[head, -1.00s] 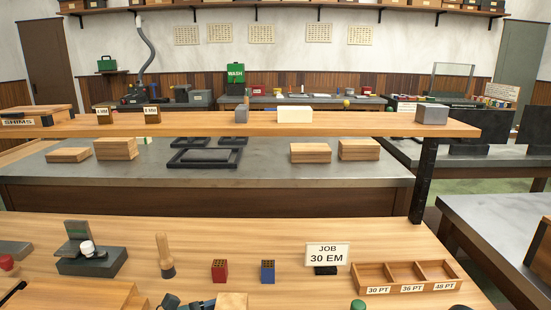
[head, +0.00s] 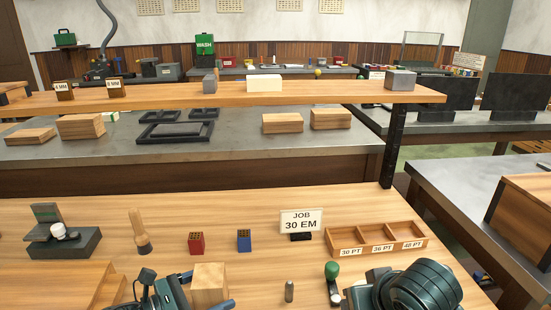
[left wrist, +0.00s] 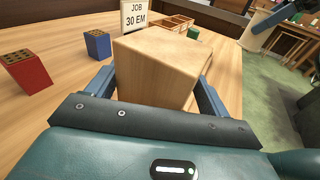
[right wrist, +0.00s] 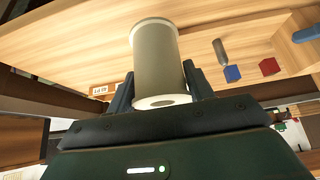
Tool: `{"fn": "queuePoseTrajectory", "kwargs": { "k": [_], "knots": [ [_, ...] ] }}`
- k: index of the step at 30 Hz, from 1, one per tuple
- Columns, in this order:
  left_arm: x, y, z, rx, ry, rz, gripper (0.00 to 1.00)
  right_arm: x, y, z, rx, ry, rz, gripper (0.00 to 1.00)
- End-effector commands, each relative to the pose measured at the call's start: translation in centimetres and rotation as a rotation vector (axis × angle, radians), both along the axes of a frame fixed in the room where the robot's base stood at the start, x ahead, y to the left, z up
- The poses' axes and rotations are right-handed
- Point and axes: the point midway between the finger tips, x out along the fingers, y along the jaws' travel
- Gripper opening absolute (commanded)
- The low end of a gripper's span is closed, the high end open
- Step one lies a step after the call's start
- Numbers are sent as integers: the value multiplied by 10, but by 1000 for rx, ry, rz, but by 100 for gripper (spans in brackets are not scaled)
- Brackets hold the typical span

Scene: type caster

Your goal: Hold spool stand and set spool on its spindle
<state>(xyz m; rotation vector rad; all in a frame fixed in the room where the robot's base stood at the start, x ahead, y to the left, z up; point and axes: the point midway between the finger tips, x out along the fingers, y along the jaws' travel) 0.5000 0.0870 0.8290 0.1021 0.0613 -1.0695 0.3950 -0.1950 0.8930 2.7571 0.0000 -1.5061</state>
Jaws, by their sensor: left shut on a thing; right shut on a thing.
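A pale wooden block (head: 209,285) stands at the front of the bench and looks like the spool stand. My left gripper (left wrist: 155,85) is shut on it, with one blue finger on each side. No spindle shows on the block; a small grey metal pin (head: 289,291) stands upright on the bench to its right, apart from it. My right gripper (right wrist: 160,80) is shut on a grey-white hollow cylinder, the spool (right wrist: 158,60). The spool is hidden in the head view, where only my right arm shows at bottom right.
A red block (head: 196,243) and a blue block (head: 244,240) with holes stand behind the wooden block. A green-knobbed tool (head: 332,280) stands near my right arm. A job sign (head: 301,222) and a compartment tray (head: 374,247) are behind. A wooden step (head: 60,285) is at left.

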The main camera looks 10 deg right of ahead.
Motion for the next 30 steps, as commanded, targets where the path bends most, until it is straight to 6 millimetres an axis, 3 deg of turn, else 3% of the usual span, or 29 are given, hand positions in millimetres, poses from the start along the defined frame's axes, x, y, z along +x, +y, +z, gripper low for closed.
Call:
{"fn": "queuePoseTrajectory", "kwargs": {
  "k": [8,13,18,24,30],
  "knots": [
    [0,0,0,2,-1,1,56,13,12,1,-1,-3,104,29],
    [0,0,0,2,-1,1,56,51,50,12,-2,-8,454,29],
    [0,0,0,2,-2,1,56,83,87,35,-4,-7,826,29],
    [0,0,0,2,-2,2,56,101,110,62,-4,-5,1090,29],
    [1,1,0,2,-2,2,56,105,118,72,-2,-4,1184,29]
  ]
}}
